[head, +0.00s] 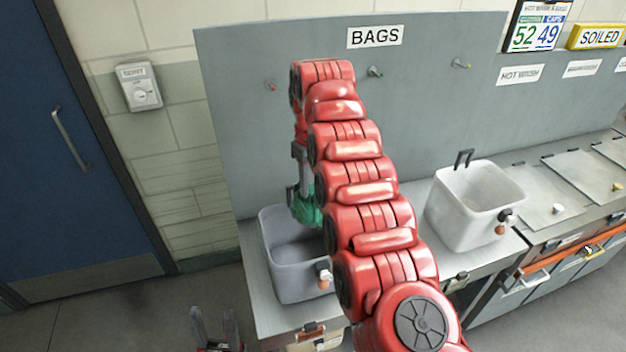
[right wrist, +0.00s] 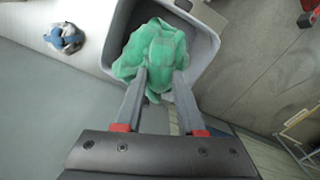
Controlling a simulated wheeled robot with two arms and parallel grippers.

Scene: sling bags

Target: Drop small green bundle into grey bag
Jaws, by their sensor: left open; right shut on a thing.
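The small green bundle (head: 306,209) is crumpled cloth. It hangs over the left rear part of the grey bag (head: 275,280), an open bin-like container on the counter. My right gripper (head: 305,193) is shut on the bundle from above. In the right wrist view the bundle (right wrist: 152,50) sits between the two fingertips, with the open grey bag (right wrist: 205,42) behind and below it. My red right arm hides part of the bag's right side in the head view. My left gripper (head: 214,332) is open and empty, low at the bottom left.
A pale grey-white container (head: 470,205) stands further right on the counter. In the right wrist view a blue and white bundle (right wrist: 65,38) lies beside the grey bag. A grey back panel (head: 235,120) with hooks rises behind the counter.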

